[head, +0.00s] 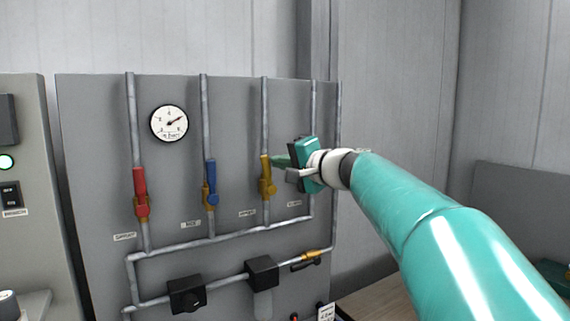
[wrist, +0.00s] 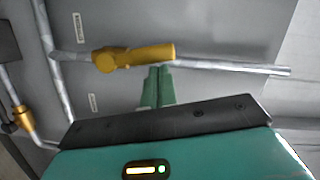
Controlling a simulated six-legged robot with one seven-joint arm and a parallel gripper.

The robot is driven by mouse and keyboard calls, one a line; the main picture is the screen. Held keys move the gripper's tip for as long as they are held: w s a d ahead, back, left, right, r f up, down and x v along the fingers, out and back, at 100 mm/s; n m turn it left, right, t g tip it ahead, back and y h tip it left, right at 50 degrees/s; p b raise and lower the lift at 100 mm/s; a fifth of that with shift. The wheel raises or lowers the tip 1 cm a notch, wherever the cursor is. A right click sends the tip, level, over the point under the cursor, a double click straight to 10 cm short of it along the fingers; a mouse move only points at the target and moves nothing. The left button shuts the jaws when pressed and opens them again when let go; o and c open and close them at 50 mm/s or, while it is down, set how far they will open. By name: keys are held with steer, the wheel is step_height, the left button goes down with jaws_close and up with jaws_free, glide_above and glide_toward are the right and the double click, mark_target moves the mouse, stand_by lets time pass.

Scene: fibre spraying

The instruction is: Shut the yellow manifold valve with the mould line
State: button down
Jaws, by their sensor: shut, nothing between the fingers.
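The yellow manifold valve (head: 266,188) sits on the third upright pipe of the grey panel. Its handle stands upright, in line with the pipe. In the wrist view the same valve (wrist: 107,60) has its handle lying along the pipe. My gripper (head: 279,162) is at the right side of the handle. In the wrist view its green fingers (wrist: 160,70) are together and empty, with their tips at the edge of the handle. I cannot tell whether they touch it. The labels below the valves are too small to read surely.
A red valve (head: 141,190) and a blue valve (head: 210,190) are on the pipes to the left, handles upright. A pressure gauge (head: 169,123) is above. Another yellow valve (head: 307,259) and black boxes (head: 262,271) are lower down. My gripper partly covers the fourth pipe (head: 313,98).

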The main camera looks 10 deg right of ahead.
mark_target(263, 166)
steer(key=a+n, duration=0.1)
steer(key=a+n+h, duration=0.1)
steer(key=n, duration=0.1)
steer(key=shift+s+a, duration=0.2)
steer(key=shift+s, duration=0.2)
steer(key=n, duration=0.1)
steer(key=a+n, duration=0.1)
steer(key=a+n+h, duration=0.1)
steer(key=shift+s+f+g, duration=0.25)
steer(key=shift+s+g, duration=0.05)
steer(key=shift+s+a+f+n+h, duration=0.15)
steer(key=shift+a+f+n+h, duration=0.4)
steer(key=shift+n, duration=0.55)
steer(key=shift+s+a+f+n+h, duration=0.2)
steer(key=shift+a+f+n+h, duration=0.35)
steer(key=shift+n, duration=0.55)
steer(key=shift+s+a+f+n+h, duration=0.15)
steer(key=shift+a+f+n+h, duration=0.2)
steer(key=shift+f+n, duration=0.55)
steer(key=shift+r, duration=0.25)
